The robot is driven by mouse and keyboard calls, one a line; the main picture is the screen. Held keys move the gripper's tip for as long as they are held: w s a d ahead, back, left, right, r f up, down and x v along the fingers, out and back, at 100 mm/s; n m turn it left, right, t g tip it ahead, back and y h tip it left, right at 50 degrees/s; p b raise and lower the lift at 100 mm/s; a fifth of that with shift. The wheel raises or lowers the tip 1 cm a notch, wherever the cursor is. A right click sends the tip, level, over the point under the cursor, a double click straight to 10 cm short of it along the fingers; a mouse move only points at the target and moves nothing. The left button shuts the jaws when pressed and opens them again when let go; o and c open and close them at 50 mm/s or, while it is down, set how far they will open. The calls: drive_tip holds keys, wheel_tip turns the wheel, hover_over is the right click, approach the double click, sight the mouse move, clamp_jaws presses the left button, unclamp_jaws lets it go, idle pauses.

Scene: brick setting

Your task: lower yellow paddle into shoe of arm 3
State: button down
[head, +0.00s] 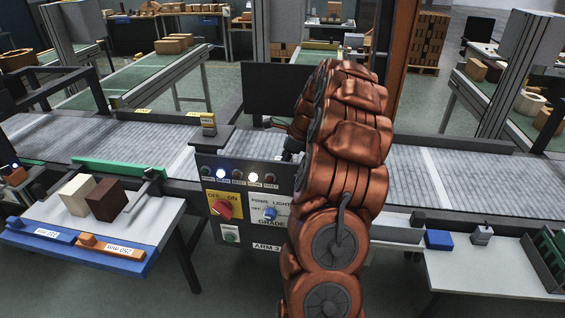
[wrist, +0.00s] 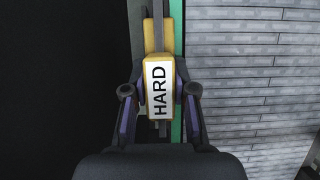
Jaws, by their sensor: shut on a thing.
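The yellow paddle (wrist: 151,62) shows in the wrist view, with a white label reading HARD. My gripper (wrist: 160,90) is shut on it, one finger at each side of the labelled block. In the head view a control box (head: 238,178) carries the label ARM 3 (head: 267,247). My arm hides the gripper, the paddle and any shoe there.
A grey conveyor (head: 430,168) runs across behind the control box; it also shows in the wrist view (wrist: 250,80). A green strip (wrist: 178,35) lies beside the paddle. A left table (head: 90,222) holds a cream block (head: 77,194) and a brown block (head: 108,199). A dark monitor (head: 280,92) stands behind.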

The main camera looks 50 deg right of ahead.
drive_tip(key=shift+a+f, duration=0.1)
drive_tip(key=shift+f, duration=1.25)
drive_tip(key=c, duration=0.8)
unclamp_jaws()
drive_tip(key=shift+s+f+b, duration=0.1)
drive_tip(key=shift+b, duration=0.2)
drive_tip(key=shift+c, duration=0.2)
